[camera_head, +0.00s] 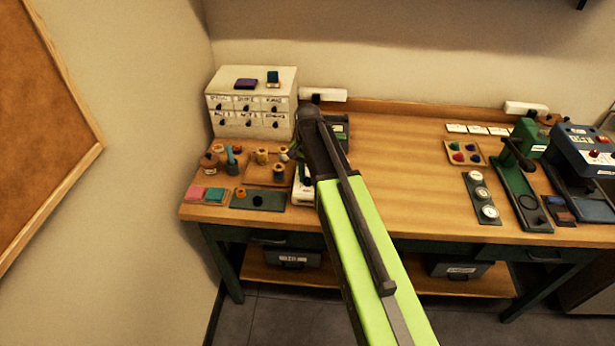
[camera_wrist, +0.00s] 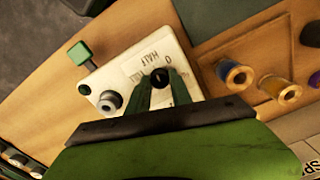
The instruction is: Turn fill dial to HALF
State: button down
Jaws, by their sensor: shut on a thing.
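The fill dial (camera_wrist: 160,77) is a small black knob on a white panel (camera_wrist: 126,66). My gripper (camera_wrist: 162,88) has its two green fingers shut on the dial from both sides. In the wrist view the panel lettering appears turned, with HALF and a 0 legible beside the dial and another word partly hidden by a finger. A small pale mark shows on the knob, but I cannot tell which label it points to. In the head view my arm covers most of the white panel (camera_head: 303,192), and the fingers and dial are hidden.
A grey round knob (camera_wrist: 110,101) and a green block (camera_wrist: 79,54) sit by the dial. Thread spools (camera_wrist: 236,74) stand in a wooden tray close on the right. A white drawer cabinet (camera_head: 250,122) stands behind. The table's middle (camera_head: 410,170) is clear.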

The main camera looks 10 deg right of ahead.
aim_at(308, 179)
jog(key=shift+n, duration=1)
jog(key=c, duration=1.1)
grip_release()
jog(key=shift+w, duration=0.1)
jog(key=shift+c, duration=0.2)
jog(key=shift+r, duration=0.1)
notch_tip(308, 179, up, 17)
jog(key=p, duration=1.7)
